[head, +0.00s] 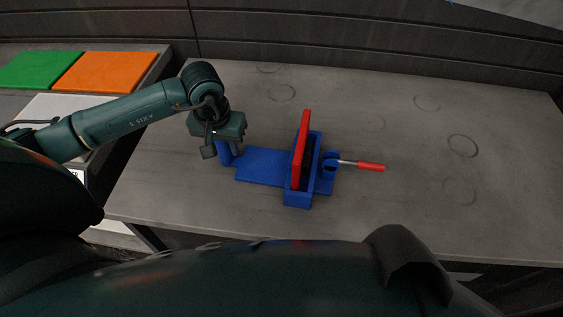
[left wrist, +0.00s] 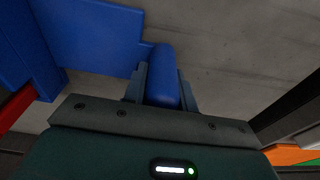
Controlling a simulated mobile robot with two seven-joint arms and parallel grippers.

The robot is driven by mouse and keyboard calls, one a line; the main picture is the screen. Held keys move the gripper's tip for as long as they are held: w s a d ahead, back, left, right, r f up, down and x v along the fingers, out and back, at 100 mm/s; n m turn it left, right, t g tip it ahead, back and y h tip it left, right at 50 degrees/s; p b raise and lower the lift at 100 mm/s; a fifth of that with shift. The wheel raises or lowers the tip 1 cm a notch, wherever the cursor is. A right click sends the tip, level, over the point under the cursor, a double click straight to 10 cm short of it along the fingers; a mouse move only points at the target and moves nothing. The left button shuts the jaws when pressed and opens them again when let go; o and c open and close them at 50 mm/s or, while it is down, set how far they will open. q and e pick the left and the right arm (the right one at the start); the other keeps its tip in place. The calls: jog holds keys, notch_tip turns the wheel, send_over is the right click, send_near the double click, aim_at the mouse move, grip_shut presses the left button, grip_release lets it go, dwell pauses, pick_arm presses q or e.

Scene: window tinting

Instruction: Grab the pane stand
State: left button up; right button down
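The pane stand is a blue base (head: 265,166) with an upright post (head: 224,152) at its left end and a blue clamp frame (head: 299,198) at its right. A red panel (head: 301,150) stands upright in the frame. My left gripper (head: 226,150) is over the post, pointing down. In the left wrist view, its two fingers (left wrist: 164,88) lie against both sides of the blue post (left wrist: 162,75), with no clear gap, so it looks shut on it. The stand rests on the table. My right gripper is not in view.
A red-handled rod (head: 365,166) sticks out right of the frame. The grey table (head: 420,200) is otherwise clear, with faint ring marks. Green (head: 42,70) and orange (head: 105,71) panels lie on a side table at the left. A dark wall runs behind.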

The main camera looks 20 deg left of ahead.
pick_arm(q)
grip_shut()
jog(key=shift+w+r, duration=0.1)
